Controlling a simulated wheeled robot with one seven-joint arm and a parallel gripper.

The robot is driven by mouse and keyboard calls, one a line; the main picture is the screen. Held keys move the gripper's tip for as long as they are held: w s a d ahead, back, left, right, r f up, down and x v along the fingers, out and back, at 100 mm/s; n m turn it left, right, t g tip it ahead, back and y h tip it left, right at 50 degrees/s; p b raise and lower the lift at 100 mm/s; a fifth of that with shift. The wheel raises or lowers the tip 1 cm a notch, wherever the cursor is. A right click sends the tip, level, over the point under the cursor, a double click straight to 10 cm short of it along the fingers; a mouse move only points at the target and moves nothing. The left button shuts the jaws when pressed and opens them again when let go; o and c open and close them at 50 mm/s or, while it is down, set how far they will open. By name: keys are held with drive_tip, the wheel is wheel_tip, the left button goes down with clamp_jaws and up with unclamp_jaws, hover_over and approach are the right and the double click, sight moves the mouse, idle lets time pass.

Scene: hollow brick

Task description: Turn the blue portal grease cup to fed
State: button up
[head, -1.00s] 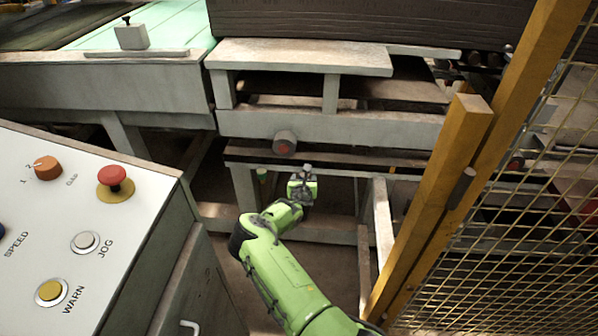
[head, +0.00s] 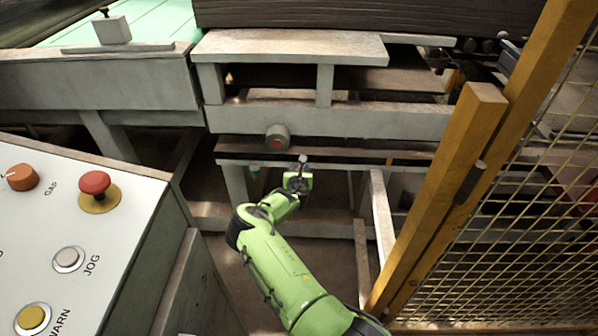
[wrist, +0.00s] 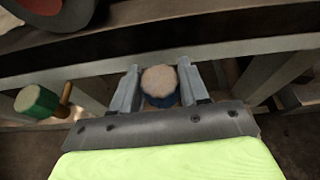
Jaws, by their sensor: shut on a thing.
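The blue grease cup (wrist: 162,99), with a pale, rough round top, sits between the two grey fingers of my gripper (wrist: 158,76) in the wrist view. The fingers are shut on it, one on each side. In the head view my gripper (head: 302,166) is below the grey frame beam, right of the red-centred roller end, and the cup is too small there to make out clearly. Which setting the cup points to cannot be read.
A green cup (wrist: 36,102) with a brass-coloured stem is left of my gripper. The red-centred roller end (head: 277,137) is above. A control panel (head: 75,225) stands at left. A yellow post (head: 440,190) and mesh fence (head: 510,230) close off the right.

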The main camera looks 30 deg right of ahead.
drive_tip(key=m+g+h+b, duration=0.2)
drive_tip(key=b, duration=0.1)
drive_tip(key=shift+w+a+f+m+h, duration=0.1)
drive_tip(key=shift+w+f+m+h, duration=0.05)
drive_tip(key=shift+m+h, duration=0.2)
drive_tip(key=shift+r+m+g+h+b, duration=0.2)
drive_tip(key=shift+m+g+h+b, duration=0.35)
drive_tip(key=shift+m+g+b, duration=0.3)
drive_tip(key=o, duration=1)
drive_tip(key=shift+c, duration=0.2)
drive_tip(key=shift+p, duration=0.3)
